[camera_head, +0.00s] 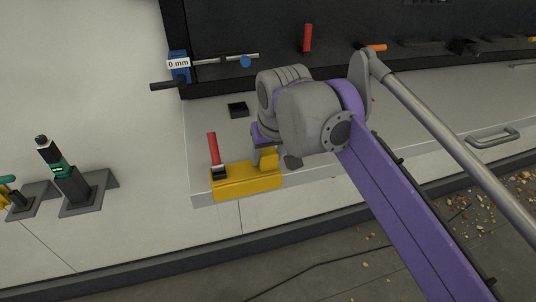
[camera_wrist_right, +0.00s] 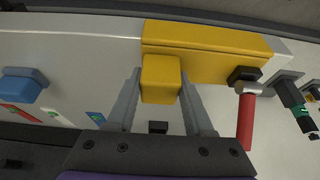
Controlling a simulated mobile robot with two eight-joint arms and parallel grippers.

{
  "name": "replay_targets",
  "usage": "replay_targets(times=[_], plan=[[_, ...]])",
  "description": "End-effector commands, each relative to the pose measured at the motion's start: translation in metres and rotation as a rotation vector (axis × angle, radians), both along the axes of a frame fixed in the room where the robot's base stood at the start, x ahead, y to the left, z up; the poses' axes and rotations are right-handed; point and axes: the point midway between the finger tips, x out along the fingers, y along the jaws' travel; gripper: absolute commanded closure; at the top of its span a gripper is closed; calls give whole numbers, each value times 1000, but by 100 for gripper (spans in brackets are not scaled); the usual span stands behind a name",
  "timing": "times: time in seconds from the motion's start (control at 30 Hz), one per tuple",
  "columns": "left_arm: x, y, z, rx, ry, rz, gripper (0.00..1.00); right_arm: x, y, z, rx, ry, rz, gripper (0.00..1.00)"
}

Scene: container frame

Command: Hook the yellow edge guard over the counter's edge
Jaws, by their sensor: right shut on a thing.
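The yellow edge guard (camera_head: 246,184) is at the counter's (camera_head: 410,130) front left corner in the head view, overlapping the front edge. I cannot tell whether it is fully seated. It also spans the edge in the wrist view (camera_wrist_right: 205,40). My right gripper (camera_head: 266,150) is above the guard and shut on its raised yellow block, which shows between the fingers in the wrist view (camera_wrist_right: 160,85). A red-handled clamp (camera_head: 214,150) stands at the guard's left end in the head view. The wrist view shows its red handle (camera_wrist_right: 246,122) too. My left gripper is not in view.
A small black block (camera_head: 238,109) lies on the counter behind the guard. A blue gauge marked 0 mm (camera_head: 179,65) is at the back left. A green and black tool (camera_head: 68,178) stands at far left. A grey handle (camera_head: 492,137) is at the right.

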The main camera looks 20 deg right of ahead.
Motion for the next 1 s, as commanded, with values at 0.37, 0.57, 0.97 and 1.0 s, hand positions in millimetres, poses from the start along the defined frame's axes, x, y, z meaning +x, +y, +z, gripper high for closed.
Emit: replay_targets(times=[0.37,0.57,0.97,1.0], plan=[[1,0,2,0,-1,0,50,2,0,0,0,-1,0,100],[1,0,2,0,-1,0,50,2,0,0,0,-1,0,30],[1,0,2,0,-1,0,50,2,0,1,0,0,0,13],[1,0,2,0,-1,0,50,1,0,3,0,0,0,13]])
